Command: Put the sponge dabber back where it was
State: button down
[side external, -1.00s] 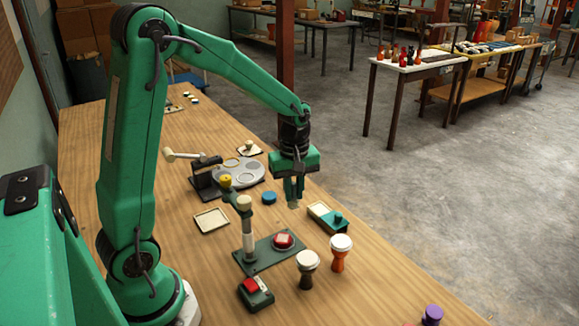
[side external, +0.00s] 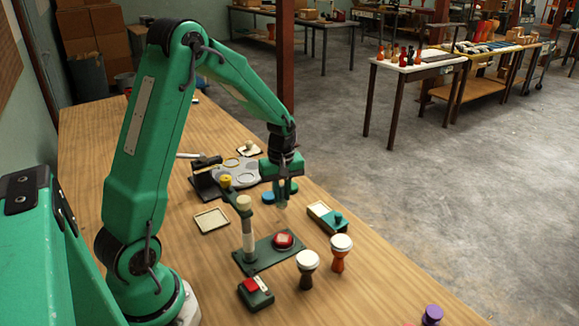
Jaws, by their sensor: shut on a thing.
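My gripper (side external: 281,198) points down over the middle of the wooden table, just right of the round blue puck (side external: 268,196). Its fingers are shut on a small pale thing (side external: 283,205), which I take to be the sponge dabber. Only a little of it shows below the fingertips, and its shape is hard to make out. It appears to be above the tabletop, though the exact height is unclear.
A grey palette (side external: 246,178) with round wells lies behind the gripper. A green stand (side external: 250,240) with a post is in front, beside a square tray (side external: 211,221).

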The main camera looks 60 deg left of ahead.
aim_at(282, 201)
jog(key=shift+f, duration=1.35)
jog(key=shift+f, duration=0.1)
jog(key=c, duration=1.4)
grip_release()
jog(key=shift+o, duration=0.2)
notch_tip(282, 201, up, 12)
jog(key=shift+r, duration=0.15)
